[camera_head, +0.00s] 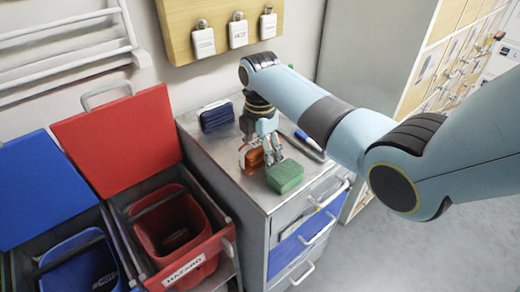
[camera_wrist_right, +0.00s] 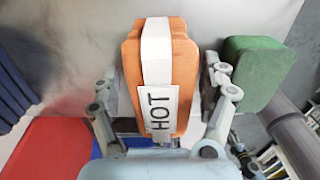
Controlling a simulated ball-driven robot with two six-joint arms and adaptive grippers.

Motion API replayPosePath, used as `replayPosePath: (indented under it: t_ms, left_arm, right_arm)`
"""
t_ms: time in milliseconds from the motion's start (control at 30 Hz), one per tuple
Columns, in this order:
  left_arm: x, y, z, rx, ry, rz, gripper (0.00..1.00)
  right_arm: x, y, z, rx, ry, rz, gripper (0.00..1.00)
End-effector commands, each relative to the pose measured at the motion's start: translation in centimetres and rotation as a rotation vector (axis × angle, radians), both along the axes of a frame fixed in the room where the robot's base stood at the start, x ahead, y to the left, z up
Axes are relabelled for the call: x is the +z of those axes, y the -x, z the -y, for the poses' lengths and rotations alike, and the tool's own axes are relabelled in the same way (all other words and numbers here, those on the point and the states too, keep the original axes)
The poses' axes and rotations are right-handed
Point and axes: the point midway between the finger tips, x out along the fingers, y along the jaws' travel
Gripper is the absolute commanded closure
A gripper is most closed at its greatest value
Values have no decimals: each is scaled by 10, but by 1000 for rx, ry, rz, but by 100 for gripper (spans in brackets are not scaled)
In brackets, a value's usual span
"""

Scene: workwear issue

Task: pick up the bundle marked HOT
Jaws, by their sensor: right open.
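The bundle marked HOT (camera_wrist_right: 181,70) is orange with a white band and a white tag reading HOT. It lies on top of the metal drawer cabinet, and in the head view the orange bundle (camera_head: 252,158) is partly hidden behind my gripper. My right gripper (camera_head: 268,148) is right at the bundle, pointing down. In the wrist view my right gripper (camera_wrist_right: 165,105) is open, with one finger on each side of the bundle. I cannot tell whether the fingers touch it. My left gripper is not in view.
A green bundle (camera_head: 285,176) lies close to the gripper's right. A dark blue bundle (camera_head: 215,115) stands further back left, and a marker pen (camera_head: 308,139) lies at the right. Open red (camera_head: 166,222) and blue bins (camera_head: 78,263) stand left. A hook board (camera_head: 220,12) hangs behind.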

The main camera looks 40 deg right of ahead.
Motion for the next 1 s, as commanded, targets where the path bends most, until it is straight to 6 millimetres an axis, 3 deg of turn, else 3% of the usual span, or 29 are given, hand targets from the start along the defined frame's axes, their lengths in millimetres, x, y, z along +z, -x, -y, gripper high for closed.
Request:
replayPosePath:
  t_ms: [100, 600, 1000]
  left_arm:
    - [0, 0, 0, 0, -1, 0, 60]
    - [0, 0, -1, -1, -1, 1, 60]
    - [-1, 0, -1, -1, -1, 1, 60]
  right_arm:
    - [0, 0, 0, 0, 0, 0, 24]
    - [1, 0, 0, 0, 0, 1, 87]
    - [12, -1, 0, 0, 0, 3, 87]
